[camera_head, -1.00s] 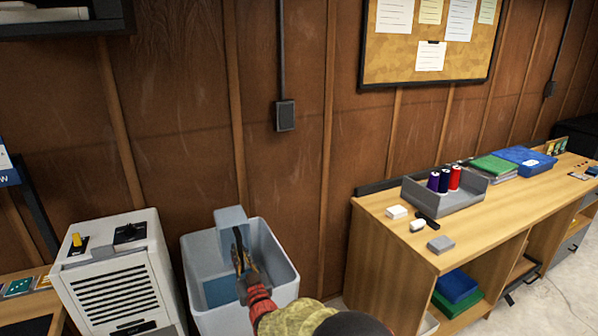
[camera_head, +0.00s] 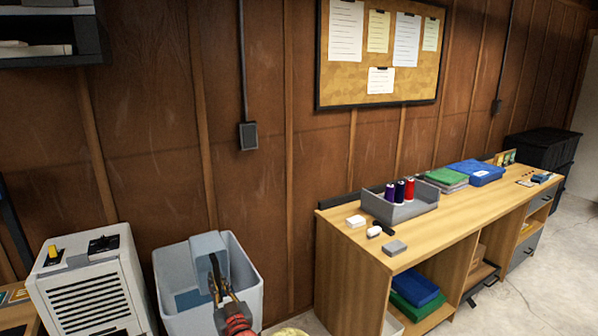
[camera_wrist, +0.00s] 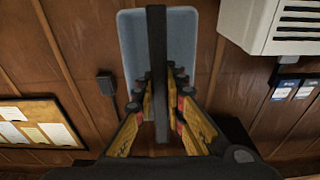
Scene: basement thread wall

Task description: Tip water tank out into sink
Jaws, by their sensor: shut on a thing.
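The water tank (camera_head: 208,246) is a pale blue-grey box with a dark bar on it. In the head view it is at the back of the sink (camera_head: 240,268), a light grey tub, with its top near rim height. My gripper (camera_head: 214,278) reaches in over the tub and is shut on the tank. In the wrist view the tank (camera_wrist: 133,45) is a pale panel beyond the dark bar, which runs between my fingers (camera_wrist: 158,95). A bluer patch shows low inside the sink; I cannot tell if it is water. The tank's opening is hidden.
A white slatted appliance (camera_head: 88,285) stands close left of the sink. A wooden bench (camera_head: 440,215) with a grey thread tray (camera_head: 400,210) is to the right. The panelled wall (camera_head: 150,180) is close behind the sink. Floor is clear at far right.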

